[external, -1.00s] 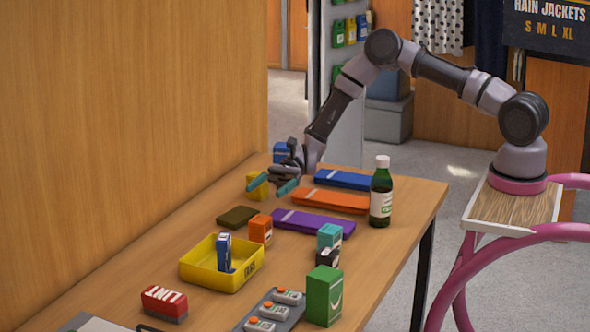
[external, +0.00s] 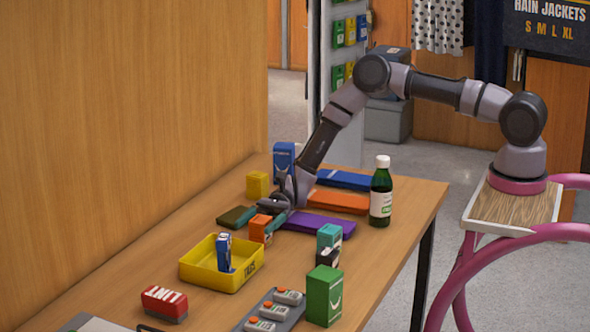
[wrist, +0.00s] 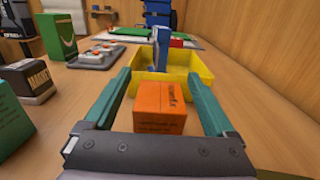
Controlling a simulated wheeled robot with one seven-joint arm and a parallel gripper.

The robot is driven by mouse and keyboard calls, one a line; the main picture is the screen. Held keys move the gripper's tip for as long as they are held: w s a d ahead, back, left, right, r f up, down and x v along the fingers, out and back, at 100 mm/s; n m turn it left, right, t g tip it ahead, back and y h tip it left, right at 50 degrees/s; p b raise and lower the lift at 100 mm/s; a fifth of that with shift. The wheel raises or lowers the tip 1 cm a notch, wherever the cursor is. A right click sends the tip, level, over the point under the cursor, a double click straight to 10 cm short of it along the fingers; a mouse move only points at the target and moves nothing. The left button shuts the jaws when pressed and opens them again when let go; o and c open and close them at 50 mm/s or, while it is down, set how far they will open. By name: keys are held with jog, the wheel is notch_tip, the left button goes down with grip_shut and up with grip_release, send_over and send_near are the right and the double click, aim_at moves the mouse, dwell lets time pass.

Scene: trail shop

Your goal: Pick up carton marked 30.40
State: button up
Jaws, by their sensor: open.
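An orange carton (external: 257,231) stands on the table beside the yellow tray. In the wrist view the orange carton (wrist: 164,110) sits between my two teal fingers, with small print on its faces that I cannot read. My gripper (external: 262,221) is open and low over the table, a finger on either side of this carton; in the wrist view my gripper (wrist: 160,76) shows a gap beside it. Other cartons are yellow (external: 257,185), teal (external: 328,238), green (external: 324,296) and blue (external: 284,158). The marking 30.40 is not legible on any of them.
The yellow tray (external: 207,281) holds a blue item (external: 223,253) just beyond the orange carton. A green bottle (external: 381,195) stands at the right. Flat blue, orange and purple packs lie behind. A red lint box (external: 165,303) and a grey tray (external: 277,322) are nearer.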

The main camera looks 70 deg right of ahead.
jog(key=shift+a, duration=0.35)
grip_shut()
jog(key=shift+r, duration=0.1)
